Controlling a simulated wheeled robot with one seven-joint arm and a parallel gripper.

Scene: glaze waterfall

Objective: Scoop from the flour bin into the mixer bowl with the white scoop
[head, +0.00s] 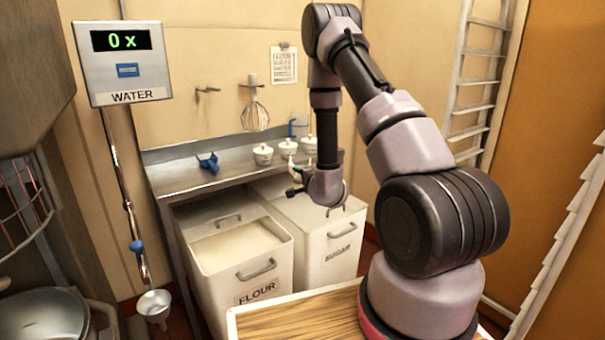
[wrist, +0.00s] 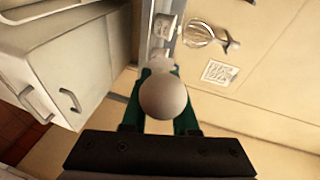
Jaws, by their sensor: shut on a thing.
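My gripper (wrist: 160,112) is shut on the white scoop (wrist: 165,97), whose rounded pale end sits between the green fingers in the wrist view. In the head view my gripper (head: 304,172) is above the sugar bin, near the counter's front edge, and the scoop there is small and partly hidden. The flour bin (head: 256,290) stands left of the sugar bin; its top is partly open and pale flour (head: 235,247) shows inside. The mixer bowl (head: 45,318) is a metal bowl at the lower left, cut off by the picture edge.
The sugar bin (head: 338,245) stands beside the flour bin. The steel counter (head: 178,178) behind holds a blue scoop (head: 208,162) and several white lidded pots (head: 263,154). A water hose (head: 118,170) and funnel (head: 155,304) hang between flour bin and mixer bowl. A whisk (head: 254,115) hangs on the wall.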

